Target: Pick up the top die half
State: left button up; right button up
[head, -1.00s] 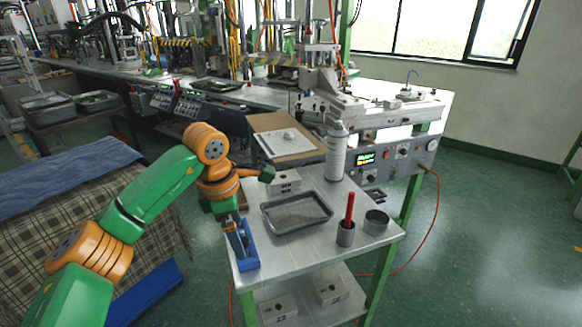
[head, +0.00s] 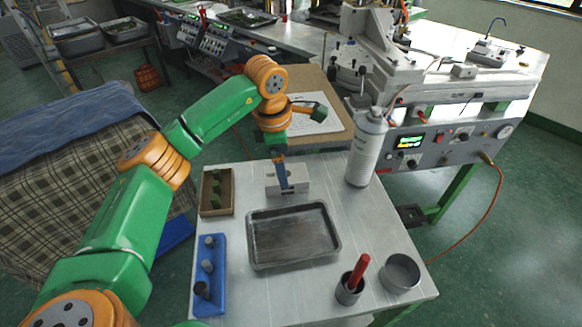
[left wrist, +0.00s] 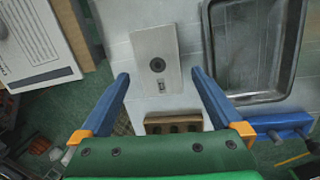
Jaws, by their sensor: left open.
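The die, a pale grey block (head: 298,187), sits at the back of the metal table, just behind the tray. In the left wrist view its top half (left wrist: 158,42) shows a flat face with a dark round hole and a small marking. The seam between halves is not clear. My left gripper (head: 284,174) is directly over the die, pointing down, and its finger hides part of the block in the head view. In the left wrist view the open blue fingers (left wrist: 160,75) stand on either side of the block's near end, with gaps. My right gripper is not in view.
A metal tray (head: 252,258) lies close in front of the die. A spray can (head: 366,150) stands to its right, and a small brown box (head: 204,211) to its left. A blue rack (head: 219,300), a cup with a red handle (head: 348,293) and an empty can (head: 400,274) are nearer.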

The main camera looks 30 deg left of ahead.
pick_arm(q)
jog(key=f, duration=0.2)
jog(key=f+p, duration=0.1)
jog(key=f, duration=0.1)
jog(key=shift+w, duration=0.25)
jog(key=shift+w+f, duration=0.25)
jog(key=shift+w, duration=0.05)
jog(key=shift+s+r, duration=0.15)
jog(key=c, duration=1.5)
